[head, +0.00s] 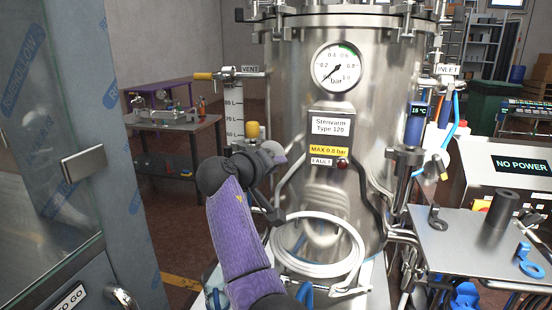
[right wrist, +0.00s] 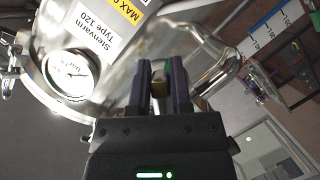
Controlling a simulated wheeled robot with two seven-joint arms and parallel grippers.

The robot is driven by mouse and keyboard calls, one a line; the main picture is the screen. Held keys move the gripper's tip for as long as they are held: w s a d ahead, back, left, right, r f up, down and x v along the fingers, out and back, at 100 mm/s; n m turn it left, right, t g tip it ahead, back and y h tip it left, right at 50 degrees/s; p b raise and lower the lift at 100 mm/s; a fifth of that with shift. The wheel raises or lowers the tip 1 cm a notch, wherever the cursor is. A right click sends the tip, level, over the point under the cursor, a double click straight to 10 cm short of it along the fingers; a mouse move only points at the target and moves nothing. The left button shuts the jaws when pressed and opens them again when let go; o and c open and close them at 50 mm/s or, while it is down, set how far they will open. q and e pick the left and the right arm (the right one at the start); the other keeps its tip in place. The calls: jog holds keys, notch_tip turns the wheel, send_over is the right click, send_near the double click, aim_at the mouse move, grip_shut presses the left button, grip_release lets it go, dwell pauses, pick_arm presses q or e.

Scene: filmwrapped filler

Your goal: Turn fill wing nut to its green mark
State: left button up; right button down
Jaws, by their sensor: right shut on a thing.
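The purple arm in the head view ends in my right gripper (head: 270,158), in front of the steel tank's lower left side; its fingertips are mostly hidden there. In the right wrist view my right gripper (right wrist: 159,78) has its two dark fingers closed on a small brass-coloured piece (right wrist: 158,88), which I take as the fill wing nut. A green patch (right wrist: 168,66) shows just beyond it, between the fingertips. How the nut sits against the green cannot be told. A yellow knob (head: 252,130) stands just above the gripper in the head view. My left gripper is not in view.
The tank (head: 285,90) carries a round gauge (head: 337,67) and a red FAULT lamp (head: 342,163). A white hose (head: 318,262) is coiled below. A glass door (head: 45,130) stands left; a metal side table (head: 465,245) holding parts stands right.

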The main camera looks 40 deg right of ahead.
jog(key=shift+w+a+f+m+y+p, duration=0.15)
jog(key=shift+f+m+y+p, duration=0.15)
jog(key=shift+m+y+p, duration=0.55)
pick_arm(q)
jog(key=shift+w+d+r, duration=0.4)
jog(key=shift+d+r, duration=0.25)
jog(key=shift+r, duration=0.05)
pick_arm(e)
jog(key=shift+m+t, duration=0.3)
jog(key=shift+m, duration=0.15)
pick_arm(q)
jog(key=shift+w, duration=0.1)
pick_arm(e)
jog(key=shift+f, duration=0.1)
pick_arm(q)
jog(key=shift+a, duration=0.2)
pick_arm(e)
jog(key=c, duration=0.5)
grip_release()
jog(key=shift+c, duration=0.2)
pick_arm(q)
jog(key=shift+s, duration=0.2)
